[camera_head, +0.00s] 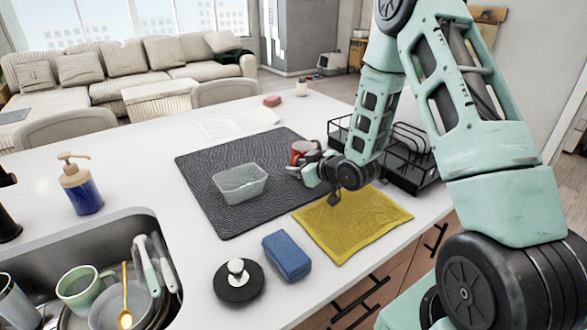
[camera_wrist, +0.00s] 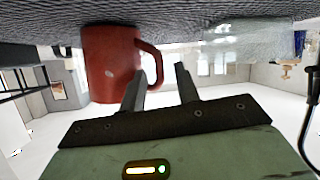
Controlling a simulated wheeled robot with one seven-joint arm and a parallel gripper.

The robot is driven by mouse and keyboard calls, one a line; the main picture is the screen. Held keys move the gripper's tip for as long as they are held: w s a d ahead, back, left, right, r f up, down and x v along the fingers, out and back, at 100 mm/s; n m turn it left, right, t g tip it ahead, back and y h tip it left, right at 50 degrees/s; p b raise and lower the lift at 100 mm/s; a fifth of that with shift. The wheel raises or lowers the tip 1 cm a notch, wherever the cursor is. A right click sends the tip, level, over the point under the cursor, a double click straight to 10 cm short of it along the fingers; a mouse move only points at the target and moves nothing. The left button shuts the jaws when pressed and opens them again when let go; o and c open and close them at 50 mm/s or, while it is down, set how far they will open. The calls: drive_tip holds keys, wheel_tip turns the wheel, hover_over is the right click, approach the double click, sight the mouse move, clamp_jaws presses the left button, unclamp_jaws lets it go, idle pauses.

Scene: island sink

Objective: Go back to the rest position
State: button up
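A red mug (camera_head: 303,151) stands on the dark drying mat (camera_head: 225,165) near its right edge, partly hidden behind my gripper. In the wrist view, which looks upside down, the mug (camera_wrist: 108,62) is close by, its handle turned towards the fingers. My gripper (camera_head: 297,170) is low over the mat's right side, just in front of the mug. In the wrist view my gripper (camera_wrist: 161,78) shows two fingers apart with a gap between them. One fingertip overlaps the handle in the picture; I cannot tell whether they touch.
A clear container (camera_head: 240,184) sits on the mat. A yellow cloth (camera_head: 352,222), blue sponge (camera_head: 287,256) and black lid-like disc (camera_head: 238,283) lie nearer the front edge. A black dish rack (camera_head: 410,165) stands behind my arm. The sink (camera_head: 110,235) holds dishes; a soap bottle (camera_head: 80,188) stands beside it.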

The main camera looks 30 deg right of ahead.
drive_tip(key=v, duration=0.9)
drive_tip(key=shift+s+r, duration=0.15)
drive_tip(key=shift+s, duration=0.15)
drive_tip(key=shift+a, duration=0.1)
drive_tip(key=s+a+g, duration=0.1)
drive_tip(key=a+g, duration=0.1)
drive_tip(key=a, duration=0.3)
drive_tip(key=s+a+r+n+g, duration=0.1)
drive_tip(key=s+a+g, duration=0.1)
drive_tip(key=a, duration=0.4)
drive_tip(key=s+a+n+g, duration=0.1)
drive_tip(key=s+a+g, duration=0.1)
drive_tip(key=a, duration=0.4)
drive_tip(key=shift+a+r+g, duration=0.2)
drive_tip(key=shift+r+g, duration=0.1)
drive_tip(key=s+a+r+g, duration=0.1)
drive_tip(key=s+a+g, duration=0.1)
drive_tip(key=s, duration=0.5)
drive_tip(key=s+a+r+n+g+h, duration=0.1)
drive_tip(key=s+a+r+g, duration=0.1)
drive_tip(key=s+a, duration=0.2)
drive_tip(key=s+a+r+n+g, duration=0.1)
drive_tip(key=s+a, duration=0.3)
drive_tip(key=s, duration=0.6)
drive_tip(key=shift+s+r+g+h, duration=0.3)
drive_tip(key=shift+r+g+h, duration=0.15)
drive_tip(key=shift+g, duration=0.45)
